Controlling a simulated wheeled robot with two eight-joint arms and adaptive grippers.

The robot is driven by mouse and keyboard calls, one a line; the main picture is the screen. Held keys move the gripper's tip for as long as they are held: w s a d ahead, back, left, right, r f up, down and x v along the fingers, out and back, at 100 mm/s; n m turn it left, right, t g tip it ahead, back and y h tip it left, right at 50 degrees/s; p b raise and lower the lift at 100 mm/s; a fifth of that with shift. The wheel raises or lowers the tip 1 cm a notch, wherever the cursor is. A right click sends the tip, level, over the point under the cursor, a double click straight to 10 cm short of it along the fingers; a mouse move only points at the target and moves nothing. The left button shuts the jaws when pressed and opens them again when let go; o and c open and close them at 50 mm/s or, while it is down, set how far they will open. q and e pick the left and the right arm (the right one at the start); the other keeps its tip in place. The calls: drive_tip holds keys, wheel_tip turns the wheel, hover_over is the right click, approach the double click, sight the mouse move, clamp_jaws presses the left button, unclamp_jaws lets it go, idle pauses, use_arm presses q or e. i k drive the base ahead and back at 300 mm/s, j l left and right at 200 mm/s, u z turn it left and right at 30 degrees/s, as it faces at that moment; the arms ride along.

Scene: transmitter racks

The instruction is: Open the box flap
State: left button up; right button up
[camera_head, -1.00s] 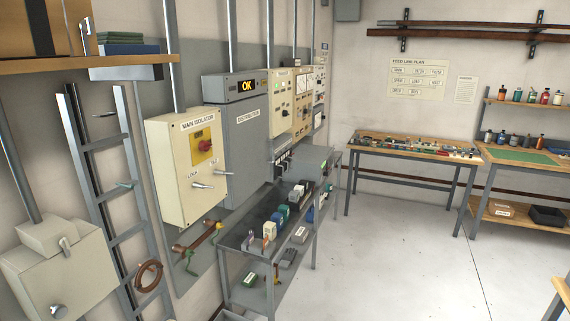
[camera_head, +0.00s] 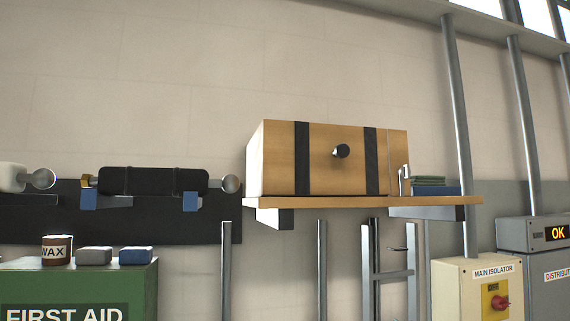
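A wooden box (camera_head: 335,178) with two dark vertical straps sits on a wooden wall shelf (camera_head: 330,201) in the middle of the head view. A dark round knob (camera_head: 341,151) stands out from its front face between the straps. The front face looks closed, and no opening shows. A narrow wooden part (camera_head: 398,160) adjoins the box on the right. I cannot tell which panel is the flap. Neither of my grippers is in view.
Green and blue flat items (camera_head: 432,186) lie on the shelf's right end. A first aid cabinet (camera_head: 75,290) with a wax tin (camera_head: 56,250) is at lower left. The main isolator (camera_head: 480,288) is at lower right. Vertical pipes (camera_head: 460,120) run behind the shelf's right end.

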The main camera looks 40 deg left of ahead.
sight(298, 158)
drive_tip(key=u, duration=1.2)
